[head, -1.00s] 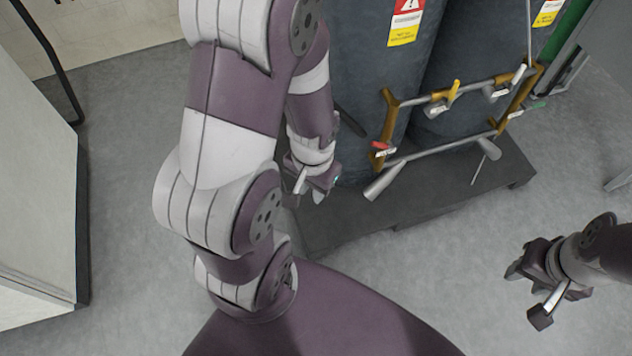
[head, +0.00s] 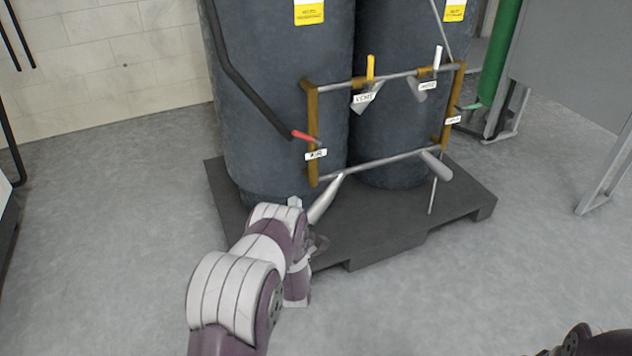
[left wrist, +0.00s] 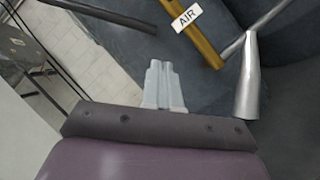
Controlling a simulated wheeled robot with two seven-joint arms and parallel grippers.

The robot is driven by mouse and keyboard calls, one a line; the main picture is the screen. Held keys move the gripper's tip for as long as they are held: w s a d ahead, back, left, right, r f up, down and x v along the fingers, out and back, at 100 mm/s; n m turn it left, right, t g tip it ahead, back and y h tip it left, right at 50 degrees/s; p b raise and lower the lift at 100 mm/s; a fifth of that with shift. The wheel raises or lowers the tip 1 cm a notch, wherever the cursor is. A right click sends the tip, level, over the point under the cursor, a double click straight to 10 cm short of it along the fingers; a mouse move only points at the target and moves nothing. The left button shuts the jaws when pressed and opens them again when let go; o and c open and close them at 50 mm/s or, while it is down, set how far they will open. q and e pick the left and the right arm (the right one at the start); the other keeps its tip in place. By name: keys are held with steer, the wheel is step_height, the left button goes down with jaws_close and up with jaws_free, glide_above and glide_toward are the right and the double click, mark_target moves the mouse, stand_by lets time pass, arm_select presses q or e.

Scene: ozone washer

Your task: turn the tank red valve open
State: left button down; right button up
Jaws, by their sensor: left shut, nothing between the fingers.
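The red valve handle (head: 304,136) sits on the left gold upright of the pipe frame in the head view, above a white AIR tag (head: 316,154), pointing left. In the left wrist view the AIR tag (left wrist: 187,17) and the gold pipe (left wrist: 199,38) show at the top; no red handle shows there. My left gripper (head: 295,202) is below the red handle, apart from it, and partly hidden by my arm. Its fingers (left wrist: 163,75) are shut and empty in the left wrist view. My right arm shows only at the bottom right corner; its fingertips are not clear.
Two dark tanks (head: 283,75) stand on a dark pallet (head: 390,232) behind the frame. A yellow handle (head: 371,66) and a white handle (head: 437,56) sit on the top pipe. A black hose (head: 235,75) runs down towards the red handle. The floor to the left is clear.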

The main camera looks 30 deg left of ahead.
arm_select(q)
steer(key=r+n, duration=0.2)
steer(key=n+t+b, duration=0.1)
steer(key=b, duration=0.6)
glide_toward(306, 135)
steer(key=w+a, duration=0.4)
steer(key=w, duration=0.1)
steer(key=shift+s+a+r+y, duration=0.1)
steer(key=shift+r+y, duration=0.2)
steer(key=shift+r, duration=0.2)
steer(key=shift+r+m+p, duration=0.25)
steer(key=shift+m+p, duration=0.3)
steer(key=shift+m, duration=0.05)
